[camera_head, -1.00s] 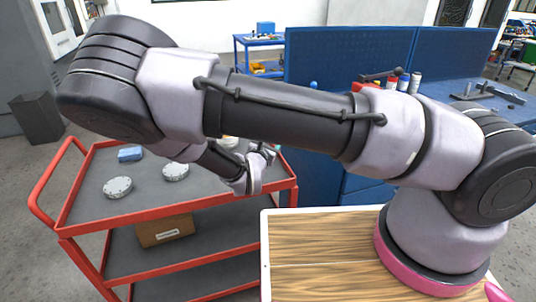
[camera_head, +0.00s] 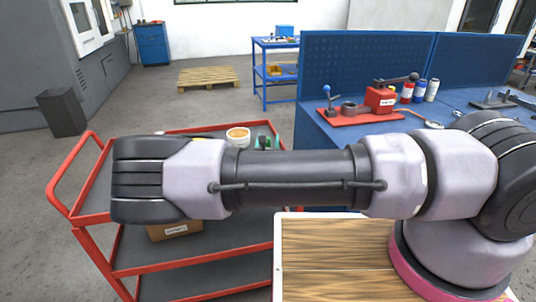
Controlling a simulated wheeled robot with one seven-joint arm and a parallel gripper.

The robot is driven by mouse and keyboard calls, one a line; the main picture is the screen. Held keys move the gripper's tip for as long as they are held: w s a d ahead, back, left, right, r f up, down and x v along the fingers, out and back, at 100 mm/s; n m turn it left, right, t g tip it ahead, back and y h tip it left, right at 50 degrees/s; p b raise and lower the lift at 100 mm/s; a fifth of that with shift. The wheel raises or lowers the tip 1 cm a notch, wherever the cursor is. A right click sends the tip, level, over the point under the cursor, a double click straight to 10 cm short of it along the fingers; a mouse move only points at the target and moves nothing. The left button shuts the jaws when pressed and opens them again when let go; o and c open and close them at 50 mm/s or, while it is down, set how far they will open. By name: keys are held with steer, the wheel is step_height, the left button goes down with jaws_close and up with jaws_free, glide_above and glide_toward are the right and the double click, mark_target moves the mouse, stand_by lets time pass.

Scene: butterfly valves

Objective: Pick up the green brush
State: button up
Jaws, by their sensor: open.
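A small green and dark shape (camera_head: 265,143) shows on the top shelf of the red cart (camera_head: 66,208), near its far right corner, just above my arm link. It may be the green brush, but it is too small and too covered to be sure. My gripper is hidden behind my own arm, which lies across the picture in front of the cart. I cannot see what is at my fingertips.
A white tub with an orange top (camera_head: 238,136) stands left of the green shape. The blue workbench (camera_head: 318,133) is right of the cart, with a red vise (camera_head: 380,99) and several cans. A wooden board (camera_head: 335,265) lies in front.

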steer(key=w, duration=0.3)
steer(key=shift+w, duration=0.4)
jaws_close()
